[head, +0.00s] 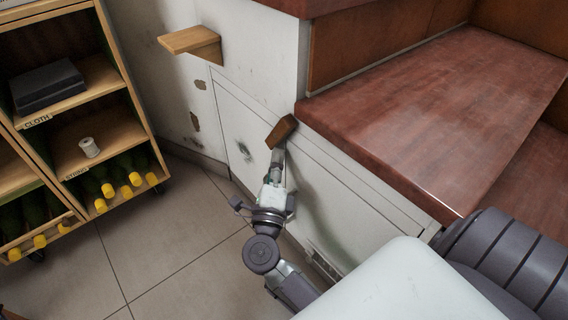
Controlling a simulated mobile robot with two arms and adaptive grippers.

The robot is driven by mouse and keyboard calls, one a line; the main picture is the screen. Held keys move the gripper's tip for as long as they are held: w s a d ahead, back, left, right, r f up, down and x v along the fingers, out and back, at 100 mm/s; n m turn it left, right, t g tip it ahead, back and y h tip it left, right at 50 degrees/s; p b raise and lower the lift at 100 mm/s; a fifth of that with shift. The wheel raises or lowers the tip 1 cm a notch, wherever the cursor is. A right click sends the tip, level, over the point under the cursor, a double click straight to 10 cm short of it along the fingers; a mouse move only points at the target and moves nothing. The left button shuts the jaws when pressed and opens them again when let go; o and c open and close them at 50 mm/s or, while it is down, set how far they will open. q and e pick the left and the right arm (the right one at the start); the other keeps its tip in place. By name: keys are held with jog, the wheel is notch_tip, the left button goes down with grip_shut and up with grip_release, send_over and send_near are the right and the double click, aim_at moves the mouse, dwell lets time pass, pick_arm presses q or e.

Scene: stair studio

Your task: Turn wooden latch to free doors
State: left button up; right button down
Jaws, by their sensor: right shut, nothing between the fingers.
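The wooden latch (281,131) is a small brown block on the white panel under the red-brown stair tread. It sits tilted across the top edge of the white doors (232,115). My right gripper (277,156) is shut and empty, with its fingertips just below the latch's lower end. I cannot tell whether they touch it. The doors lie flat in the panel and look closed. My left gripper is not in view.
Red-brown stair treads (440,110) overhang the panel on the right. A small wooden wall shelf (190,40) juts out above left. Tiled floor (165,250) between is clear.

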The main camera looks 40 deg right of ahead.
jog(key=shift+m+h, duration=0.6)
jog(key=shift+m, duration=0.2)
jog(key=w, duration=0.4)
jog(key=shift+w+a+r, duration=0.15)
jog(key=shift+a+r, duration=0.05)
jog(key=shift+r, duration=0.15)
jog(key=v, duration=0.7)
jog(key=shift+a+f, duration=0.15)
